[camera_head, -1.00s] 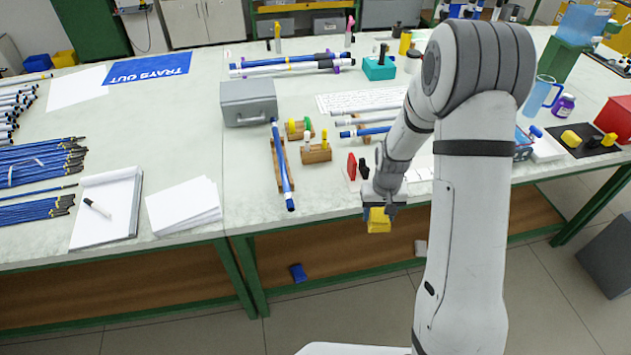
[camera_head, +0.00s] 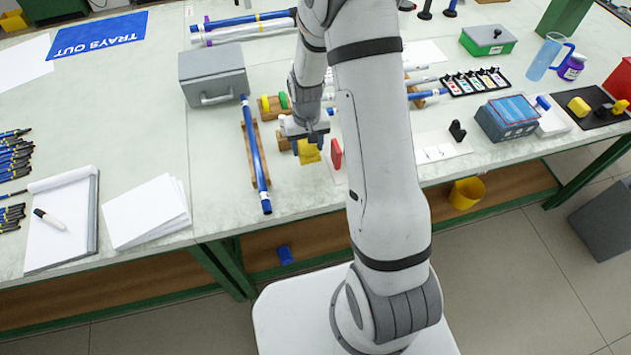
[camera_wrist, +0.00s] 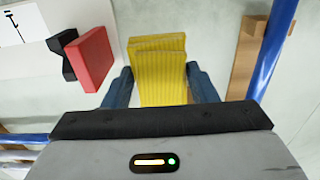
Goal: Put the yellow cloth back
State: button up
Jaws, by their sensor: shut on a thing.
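The yellow cloth (camera_head: 308,152) is a folded, ribbed block held between the fingers of my gripper (camera_head: 304,140). In the wrist view the cloth (camera_wrist: 158,70) sits between the two dark blue fingers of my gripper (camera_wrist: 162,88), which are shut on it. The cloth is over the pale bench top, in front of the wooden rack with green and yellow pieces. I cannot tell whether it touches the bench. A red block (camera_head: 336,154) stands just right of it, and in the wrist view the red block (camera_wrist: 90,60) is at upper left.
A blue rod (camera_head: 257,160) lies on a wooden holder left of the gripper. A grey metal box (camera_head: 213,75) stands behind it. A stack of white paper (camera_head: 147,211) and a clipboard lie further left. Bare bench shows between rod and cloth, and along the front edge.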

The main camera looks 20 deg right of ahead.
jog(key=shift+s+r+b, duration=0.15)
jog(key=shift+s+b, duration=0.1)
jog(key=shift+b, duration=0.5)
notch_tip(320, 180, up, 3)
jog(key=b, duration=0.5)
send_over(315, 187)
notch_tip(315, 187, down, 9)
jog(key=shift+f, duration=0.1)
jog(key=shift+f, duration=0.1)
jog(key=o, duration=0.9)
